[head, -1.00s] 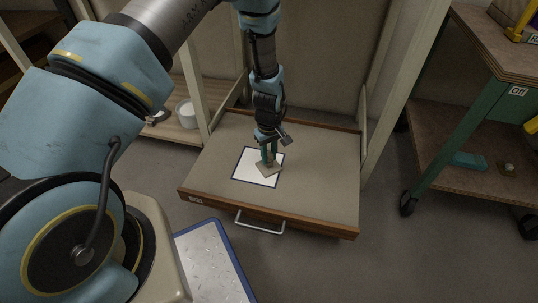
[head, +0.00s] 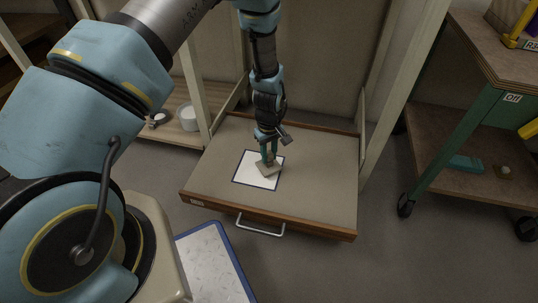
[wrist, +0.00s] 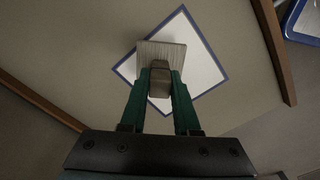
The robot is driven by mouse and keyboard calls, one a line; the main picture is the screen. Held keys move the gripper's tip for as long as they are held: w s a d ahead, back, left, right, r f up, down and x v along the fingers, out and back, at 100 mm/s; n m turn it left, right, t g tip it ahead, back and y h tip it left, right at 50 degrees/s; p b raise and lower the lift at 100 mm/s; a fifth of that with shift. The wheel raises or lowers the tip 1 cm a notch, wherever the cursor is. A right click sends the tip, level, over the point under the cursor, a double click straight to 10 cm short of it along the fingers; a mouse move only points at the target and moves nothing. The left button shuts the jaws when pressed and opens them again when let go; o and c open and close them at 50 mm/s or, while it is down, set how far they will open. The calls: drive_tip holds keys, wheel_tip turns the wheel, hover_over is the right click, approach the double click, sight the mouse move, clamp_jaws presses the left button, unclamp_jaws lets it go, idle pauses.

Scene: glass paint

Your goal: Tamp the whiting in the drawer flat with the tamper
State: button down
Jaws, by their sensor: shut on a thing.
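The drawer (head: 322,190) is pulled open, with a wooden front and a metal handle (head: 260,225). On its floor lies a white square patch with a dark blue border, the whiting (head: 248,173); it also shows in the wrist view (wrist: 201,67). My gripper (head: 268,158) is over the patch, pointing down. In the wrist view my gripper (wrist: 160,95) is shut on the handle of the tamper (wrist: 174,50), a block with a flat square plate. The tamper plate (head: 268,170) is at the right part of the patch and hides some of it. I cannot tell whether it touches.
A blue-edged white tray or mat (head: 214,262) is on the floor before the drawer. A wheeled cart (head: 470,130) stands to the right. Pale posts flank the drawer; a white tub (head: 187,117) sits on the shelf to the left. The drawer's right half is bare.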

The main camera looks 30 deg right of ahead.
drive_tip(key=shift+r+p, duration=1.7)
drive_tip(key=shift+r, duration=0.35)
